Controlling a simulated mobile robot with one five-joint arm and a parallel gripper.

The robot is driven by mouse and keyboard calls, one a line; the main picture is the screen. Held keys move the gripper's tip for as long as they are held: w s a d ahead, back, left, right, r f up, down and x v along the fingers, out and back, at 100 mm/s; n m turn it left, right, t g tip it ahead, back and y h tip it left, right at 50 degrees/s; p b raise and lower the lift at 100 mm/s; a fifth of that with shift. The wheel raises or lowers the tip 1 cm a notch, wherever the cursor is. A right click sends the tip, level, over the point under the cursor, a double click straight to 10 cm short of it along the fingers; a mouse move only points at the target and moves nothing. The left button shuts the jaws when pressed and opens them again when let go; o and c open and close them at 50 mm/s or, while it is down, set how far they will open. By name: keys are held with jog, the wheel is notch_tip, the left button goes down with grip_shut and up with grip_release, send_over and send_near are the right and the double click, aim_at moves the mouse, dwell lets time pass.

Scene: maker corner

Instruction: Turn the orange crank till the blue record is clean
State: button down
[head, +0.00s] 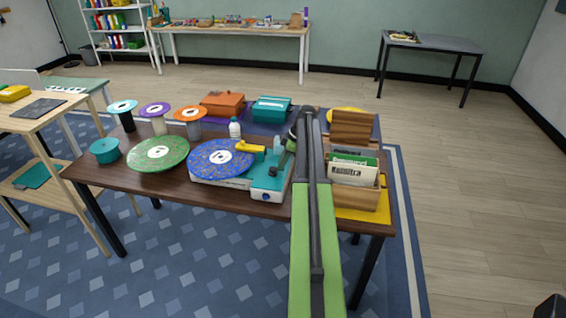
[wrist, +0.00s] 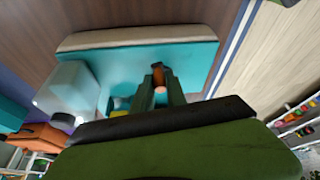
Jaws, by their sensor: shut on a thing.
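The blue record (head: 212,153) lies flat on the white and teal cleaning machine (head: 266,184), with light and coloured specks over its surface. A yellow arm (head: 251,147) reaches over its right edge. My gripper (head: 284,162) is at the machine's right side, partly hidden by my arm. In the wrist view my gripper (wrist: 160,90) is shut on the orange crank (wrist: 158,76), whose end shows between the two fingers above the teal machine top (wrist: 120,62). The rest of the crank is hidden in both views.
A wooden record crate (head: 356,198) stands close on the right of my arm. Orange (head: 223,104) and teal boxes (head: 272,108) stand at the back.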

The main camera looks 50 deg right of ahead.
jog(key=shift+s+a, duration=0.1)
jog(key=shift+a, duration=0.4)
